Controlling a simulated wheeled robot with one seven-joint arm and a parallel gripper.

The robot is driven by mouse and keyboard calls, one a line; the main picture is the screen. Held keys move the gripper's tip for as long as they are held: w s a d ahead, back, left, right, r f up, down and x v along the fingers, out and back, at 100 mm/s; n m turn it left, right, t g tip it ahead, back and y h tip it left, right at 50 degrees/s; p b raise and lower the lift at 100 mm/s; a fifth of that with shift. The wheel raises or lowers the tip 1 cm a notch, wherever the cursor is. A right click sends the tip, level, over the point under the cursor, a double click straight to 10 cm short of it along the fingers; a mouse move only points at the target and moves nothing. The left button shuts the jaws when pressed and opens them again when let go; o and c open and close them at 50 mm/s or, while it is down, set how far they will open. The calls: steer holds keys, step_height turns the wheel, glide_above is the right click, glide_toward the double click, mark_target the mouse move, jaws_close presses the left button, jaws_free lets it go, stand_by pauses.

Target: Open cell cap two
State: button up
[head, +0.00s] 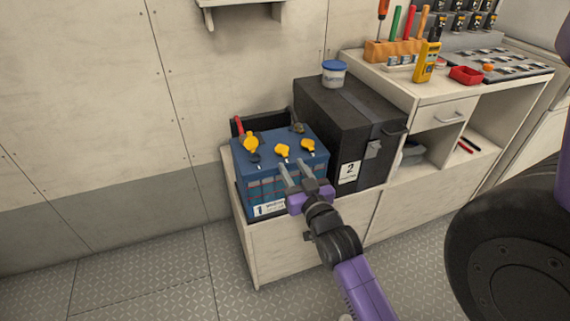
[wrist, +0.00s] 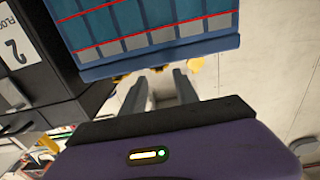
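A blue battery (head: 310,178) stands on the low bench, with several yellow caps on its top: a left one (head: 250,143), a middle one (head: 282,151) and a right one (head: 308,146). I cannot read any cap numbers. My gripper (head: 293,167) reaches toward the battery from the front, its fingers spread and empty near the middle cap. The wrist view shows the battery's ribbed front (wrist: 150,25) with red lines, and the open fingers (wrist: 160,82) beyond its edge. A yellow cap (wrist: 195,65) shows there near the right finger. Whether a finger touches a cap cannot be told.
A black box (head: 345,115) marked 2 stands close right of the battery, with a blue-lidded tub (head: 333,73) on top. A red handle or cable (head: 240,125) is behind the battery. A workbench (head: 440,90) with tools is farther right. The floor (head: 140,285) at left is clear.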

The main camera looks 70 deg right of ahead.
mark_target(286, 156)
steer(key=shift+x, duration=1.9)
steer(key=shift+c, duration=0.5)
jaws_close()
